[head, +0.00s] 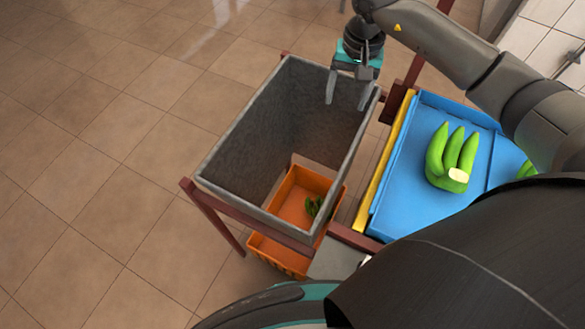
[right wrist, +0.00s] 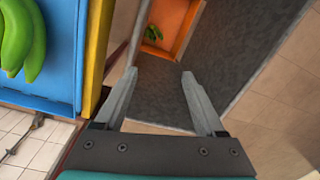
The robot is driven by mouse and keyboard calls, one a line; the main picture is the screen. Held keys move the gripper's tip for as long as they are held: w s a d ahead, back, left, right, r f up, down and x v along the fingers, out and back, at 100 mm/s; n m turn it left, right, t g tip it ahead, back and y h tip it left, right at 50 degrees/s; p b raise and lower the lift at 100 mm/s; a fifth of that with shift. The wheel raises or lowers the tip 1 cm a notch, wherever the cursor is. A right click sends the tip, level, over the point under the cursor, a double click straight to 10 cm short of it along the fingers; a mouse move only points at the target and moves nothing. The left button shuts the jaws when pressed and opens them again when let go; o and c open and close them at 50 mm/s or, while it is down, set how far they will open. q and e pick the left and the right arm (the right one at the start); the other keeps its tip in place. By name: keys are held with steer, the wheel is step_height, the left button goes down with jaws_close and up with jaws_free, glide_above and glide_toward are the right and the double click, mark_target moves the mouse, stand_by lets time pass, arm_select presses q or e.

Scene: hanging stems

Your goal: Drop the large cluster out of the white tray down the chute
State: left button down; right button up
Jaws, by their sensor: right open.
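The chute (head: 262,125) is a grey open-topped box with an opening at its bottom; it also shows in the right wrist view (right wrist: 240,45). My right gripper (head: 347,104) is open and empty over the back right part of the chute. Its two fingers show apart in the right wrist view (right wrist: 159,72). A green cluster of several bananas (head: 451,157) lies on a blue tray (head: 400,190) to the right of the chute. No white tray shows in either view. An orange crate (head: 280,258) stands under the chute with green fruit (head: 313,206) in it. My left gripper is out of view.
A yellow strip (head: 386,160) edges the blue tray on the chute side. A dark red frame (head: 213,208) surrounds the chute. More green fruit (head: 525,169) shows at the tray's right, partly hidden by my arm. Tiled floor to the left is clear.

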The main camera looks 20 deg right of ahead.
step_height(320, 180, up, 15)
steer(key=shift+d+r, duration=0.15)
steer(key=shift+d, duration=0.15)
steer(key=shift+s, duration=0.1)
stand_by(0.4)
